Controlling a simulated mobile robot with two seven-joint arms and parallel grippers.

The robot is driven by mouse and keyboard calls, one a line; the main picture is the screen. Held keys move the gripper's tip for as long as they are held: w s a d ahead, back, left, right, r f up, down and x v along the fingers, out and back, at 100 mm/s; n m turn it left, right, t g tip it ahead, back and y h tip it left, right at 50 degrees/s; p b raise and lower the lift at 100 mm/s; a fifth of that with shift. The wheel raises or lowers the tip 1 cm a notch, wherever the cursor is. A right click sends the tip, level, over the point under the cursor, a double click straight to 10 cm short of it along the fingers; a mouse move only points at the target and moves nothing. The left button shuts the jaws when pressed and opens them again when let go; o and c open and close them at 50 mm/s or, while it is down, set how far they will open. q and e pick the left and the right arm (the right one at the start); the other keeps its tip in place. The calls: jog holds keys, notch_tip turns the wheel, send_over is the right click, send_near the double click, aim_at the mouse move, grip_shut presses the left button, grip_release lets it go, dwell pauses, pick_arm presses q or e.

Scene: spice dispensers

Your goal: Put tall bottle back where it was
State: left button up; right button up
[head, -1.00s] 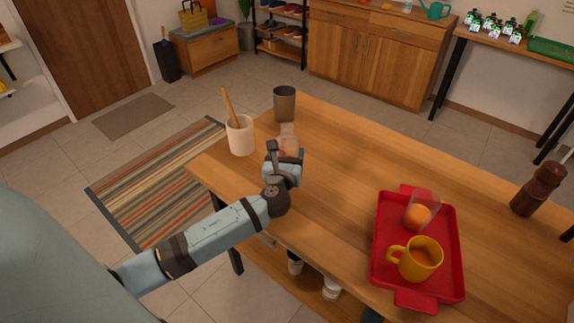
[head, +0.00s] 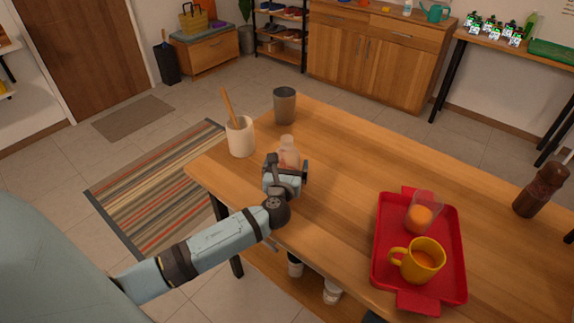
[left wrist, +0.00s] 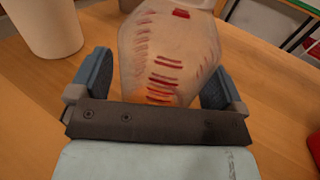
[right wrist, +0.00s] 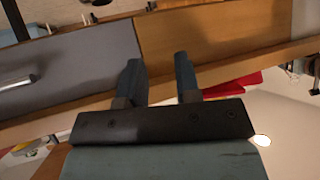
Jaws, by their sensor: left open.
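A pale, translucent bottle with red marks (head: 288,152) is upright near the table's far left part, in the head view. My left gripper (head: 287,174) is at its near side and covers its lower part. In the left wrist view the bottle (left wrist: 168,50) fills the space between the two fingers of my left gripper (left wrist: 158,85), which are spread apart. Its base is hidden, so I cannot tell whether it rests on the table.
A cream crock with a wooden spoon (head: 240,138) and a dark grey cup (head: 285,105) stand close by. A red tray (head: 378,240) holds a yellow mug (head: 418,260) and a clear glass (head: 422,213). A brown mill (head: 541,190) stands far right. The middle of the table (head: 345,165) is clear.

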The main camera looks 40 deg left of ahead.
pick_arm(q)
jog(key=shift+r, duration=0.3)
jog(key=v, duration=1.2)
jog(key=shift+f, duration=0.1)
jog(key=shift+d+f, duration=0.1)
